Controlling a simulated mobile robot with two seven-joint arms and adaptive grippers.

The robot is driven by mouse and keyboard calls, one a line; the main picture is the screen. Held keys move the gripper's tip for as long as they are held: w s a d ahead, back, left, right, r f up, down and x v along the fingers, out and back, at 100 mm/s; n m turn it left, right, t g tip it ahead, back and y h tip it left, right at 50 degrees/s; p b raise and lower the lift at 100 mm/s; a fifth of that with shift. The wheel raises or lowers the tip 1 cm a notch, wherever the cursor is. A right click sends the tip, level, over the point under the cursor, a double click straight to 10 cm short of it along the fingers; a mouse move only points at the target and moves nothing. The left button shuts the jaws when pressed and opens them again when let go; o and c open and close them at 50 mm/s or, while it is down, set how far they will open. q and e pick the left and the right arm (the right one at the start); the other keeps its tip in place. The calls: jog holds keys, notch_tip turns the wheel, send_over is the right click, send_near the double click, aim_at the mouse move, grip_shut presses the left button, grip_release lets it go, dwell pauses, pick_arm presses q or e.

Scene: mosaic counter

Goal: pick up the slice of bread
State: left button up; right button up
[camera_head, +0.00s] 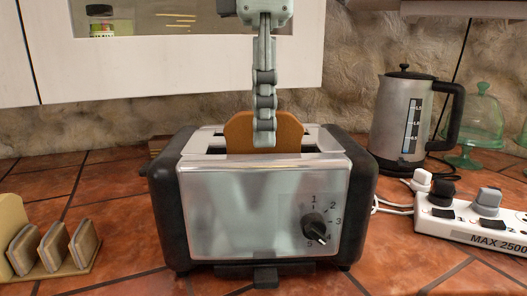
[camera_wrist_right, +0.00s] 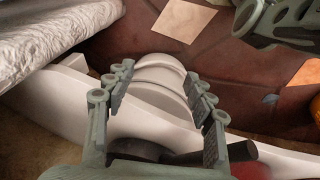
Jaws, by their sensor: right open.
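The slice of bread (camera_head: 238,134) is brown and stands upright in a slot of the silver and black toaster (camera_head: 250,205), its top sticking out. My left gripper (camera_head: 264,130) comes down from above, seen edge-on. One finger shows in front of the slice's middle and covers part of it. The other finger is hidden, so I cannot tell whether the jaws touch the bread. My right gripper (camera_wrist_right: 158,75) is open in the right wrist view, with nothing gripped between its fingers. The slice does not show clearly in that view.
A kettle (camera_head: 398,120) stands behind the toaster at right, with a white power strip (camera_head: 465,228) in front of it. A rack with several small slices (camera_head: 52,247) is at the left. A white cabinet (camera_head: 180,70) hangs above.

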pick_arm(q)
jog(key=shift+f, duration=0.45)
jog(key=c, duration=0.8)
